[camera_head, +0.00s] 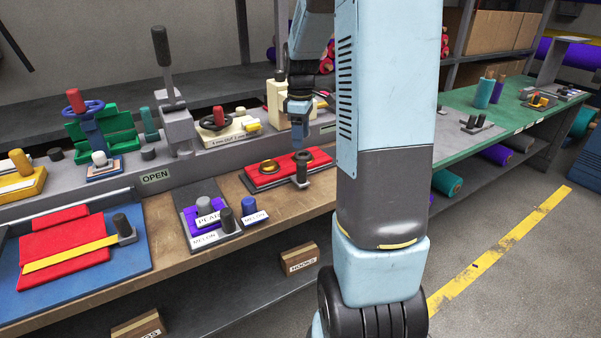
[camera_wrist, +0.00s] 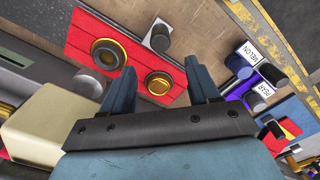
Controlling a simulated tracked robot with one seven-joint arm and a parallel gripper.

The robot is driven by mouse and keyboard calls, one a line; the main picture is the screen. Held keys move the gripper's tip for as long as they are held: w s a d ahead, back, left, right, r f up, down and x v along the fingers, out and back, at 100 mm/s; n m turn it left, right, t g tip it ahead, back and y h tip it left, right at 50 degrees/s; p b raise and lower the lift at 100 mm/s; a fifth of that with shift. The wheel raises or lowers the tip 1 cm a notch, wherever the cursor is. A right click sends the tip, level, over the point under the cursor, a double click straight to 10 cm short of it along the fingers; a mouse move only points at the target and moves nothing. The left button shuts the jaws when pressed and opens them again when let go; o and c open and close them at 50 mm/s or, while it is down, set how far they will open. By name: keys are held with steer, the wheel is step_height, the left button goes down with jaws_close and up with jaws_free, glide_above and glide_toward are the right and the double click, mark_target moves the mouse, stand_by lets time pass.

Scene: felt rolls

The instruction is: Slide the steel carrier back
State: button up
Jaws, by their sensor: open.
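My gripper (camera_head: 298,132) is open and empty above a red felt panel (camera_head: 272,176) with two brass rings. In the wrist view its fingers (camera_wrist: 160,78) are spread, with one brass ring (camera_wrist: 158,83) between them and the other ring (camera_wrist: 108,53) left of them. A small grey metal block with a dark upright knob (camera_head: 302,173) stands at the panel's front edge. The same block shows in the wrist view (camera_wrist: 158,38), apart from the fingers. I cannot tell for certain whether this block is the steel carrier.
A grey ledge (camera_head: 180,160) behind the panel carries a tall lever (camera_head: 162,50), handwheels and a cream block (camera_wrist: 55,125). A purple-felt fixture with labels (camera_head: 205,222) lies left. A blue board (camera_head: 80,270) with red felt is farther left.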

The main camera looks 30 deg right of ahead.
mark_target(300, 171)
step_height(300, 171, down, 13)
steer(key=shift+f, duration=0.1)
stand_by(0.4)
jaws_close()
stand_by(0.6)
